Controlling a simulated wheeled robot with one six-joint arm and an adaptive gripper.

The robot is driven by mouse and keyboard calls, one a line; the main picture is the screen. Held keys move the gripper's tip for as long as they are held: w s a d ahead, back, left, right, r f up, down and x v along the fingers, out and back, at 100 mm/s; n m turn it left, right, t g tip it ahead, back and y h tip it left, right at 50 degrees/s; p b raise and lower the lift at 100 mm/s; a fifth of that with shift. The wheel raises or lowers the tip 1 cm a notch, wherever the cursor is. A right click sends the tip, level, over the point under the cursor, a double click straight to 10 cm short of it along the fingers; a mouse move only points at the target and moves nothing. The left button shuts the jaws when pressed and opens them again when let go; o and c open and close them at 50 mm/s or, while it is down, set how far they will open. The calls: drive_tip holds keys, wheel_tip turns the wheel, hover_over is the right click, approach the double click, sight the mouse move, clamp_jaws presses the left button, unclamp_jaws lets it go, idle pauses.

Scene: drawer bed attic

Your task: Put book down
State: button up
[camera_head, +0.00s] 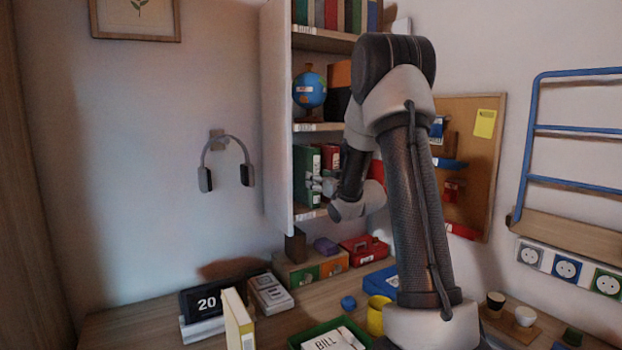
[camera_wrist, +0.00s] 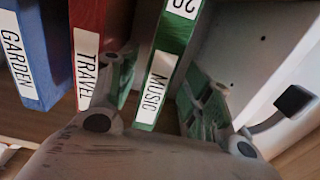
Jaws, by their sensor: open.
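A green book labelled MUSIC (camera_wrist: 160,85) stands upright on the shelf in the wrist view. My gripper (camera_wrist: 158,76) is open, with one finger on each side of this book's spine; whether the fingers touch it I cannot tell. In the head view my gripper (camera_head: 322,185) is at the lower shelf compartment, in front of the green book (camera_head: 305,178), and my arm hides part of the compartment. A red book labelled TRAVEL (camera_wrist: 88,50) and a blue book labelled GARDEN (camera_wrist: 30,55) stand to its left in the wrist view.
The white bookcase side (camera_head: 277,130) stands close to my gripper's left. A globe (camera_head: 309,90) sits one shelf up. On the desk below are a clock showing 20 (camera_head: 207,302), a cream book (camera_head: 238,320), a yellow mug (camera_head: 376,316) and a green tray (camera_head: 318,330).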

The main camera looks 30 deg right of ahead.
drive_tip(key=s+a+f+g, duration=0.1)
drive_tip(key=s+a+g, duration=0.3)
drive_tip(key=s, duration=1)
drive_tip(key=s+a+g, duration=0.5)
drive_tip(key=s, duration=1)
drive_tip(key=s+a+f+g, duration=0.1)
drive_tip(key=s+a+g, duration=0.3)
drive_tip(key=s, duration=1.1)
drive_tip(key=shift+a+f+g+h, duration=0.3)
drive_tip(key=shift+a+f+g, duration=0.05)
drive_tip(key=shift+a+g, duration=0.05)
